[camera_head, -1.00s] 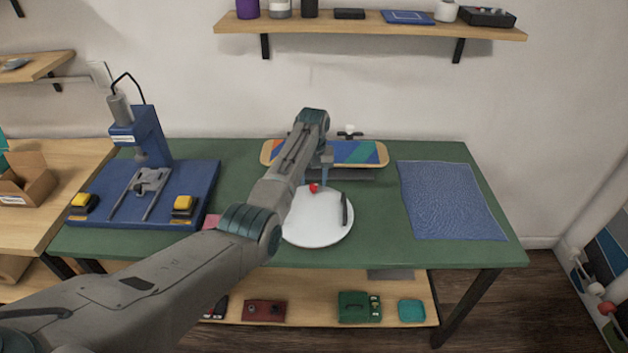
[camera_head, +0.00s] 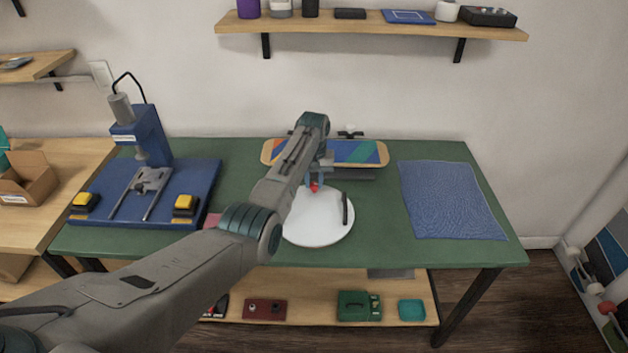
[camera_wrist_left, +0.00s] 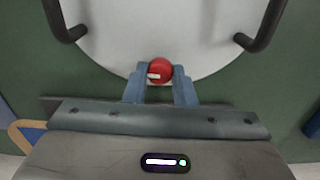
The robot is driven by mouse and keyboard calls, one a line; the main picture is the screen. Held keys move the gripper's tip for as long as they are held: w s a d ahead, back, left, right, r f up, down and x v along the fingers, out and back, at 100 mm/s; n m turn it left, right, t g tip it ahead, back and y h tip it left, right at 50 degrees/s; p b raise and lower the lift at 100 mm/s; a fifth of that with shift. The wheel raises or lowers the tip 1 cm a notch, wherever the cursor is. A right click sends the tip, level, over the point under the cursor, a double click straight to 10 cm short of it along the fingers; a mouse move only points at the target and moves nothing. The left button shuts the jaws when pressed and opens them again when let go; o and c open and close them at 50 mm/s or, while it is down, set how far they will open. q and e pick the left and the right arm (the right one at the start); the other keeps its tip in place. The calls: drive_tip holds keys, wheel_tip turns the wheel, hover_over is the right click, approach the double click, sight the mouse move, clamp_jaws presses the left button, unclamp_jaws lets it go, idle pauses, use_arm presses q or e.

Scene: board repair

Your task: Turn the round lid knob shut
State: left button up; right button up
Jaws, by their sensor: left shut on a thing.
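The round white lid (camera_head: 318,228) lies flat on the green bench, with a dark bar handle (camera_head: 345,208) standing near its right side. The wrist view shows the lid's pale face (camera_wrist_left: 160,30) with a dark handle on each side. The red round knob (camera_head: 314,188) sits near the lid's far edge; it also shows in the wrist view (camera_wrist_left: 160,70), with a small white mark. My left gripper (camera_head: 315,181) is shut on the knob, its two blue-grey fingers on either side of it in the wrist view (camera_wrist_left: 161,84). My right gripper is not in view.
A skateboard deck (camera_head: 355,152) lies behind the lid. A blue press (camera_head: 140,195) with yellow buttons stands at the left. A blue cloth (camera_head: 450,200) lies at the right. The green bench (camera_head: 430,252) is clear at the front right. A wall shelf (camera_head: 370,27) hangs above.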

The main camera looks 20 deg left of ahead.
use_arm(q)
drive_tip(key=m+p, duration=0.2)
drive_tip(key=m, duration=0.1)
drive_tip(key=shift+r, duration=0.25)
drive_tip(key=m+p, duration=0.1)
drive_tip(key=m, duration=0.2)
drive_tip(key=shift+p, duration=0.3)
drive_tip(key=shift+m, duration=0.5)
drive_tip(key=m+p, duration=0.1)
drive_tip(key=m, duration=0.1)
drive_tip(key=shift+w+f+m, duration=0.1)
drive_tip(key=shift+m, duration=0.3)
drive_tip(key=m+p, duration=0.1)
drive_tip(key=m, duration=0.3)
drive_tip(key=shift+m, duration=1.7)
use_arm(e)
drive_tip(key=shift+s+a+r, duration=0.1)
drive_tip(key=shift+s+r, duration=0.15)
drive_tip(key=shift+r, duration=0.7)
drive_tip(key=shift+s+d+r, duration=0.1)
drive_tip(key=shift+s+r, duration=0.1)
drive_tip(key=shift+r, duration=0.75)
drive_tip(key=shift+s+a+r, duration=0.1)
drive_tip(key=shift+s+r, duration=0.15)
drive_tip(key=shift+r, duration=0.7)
use_arm(q)
drive_tip(key=shift+f, duration=0.1)
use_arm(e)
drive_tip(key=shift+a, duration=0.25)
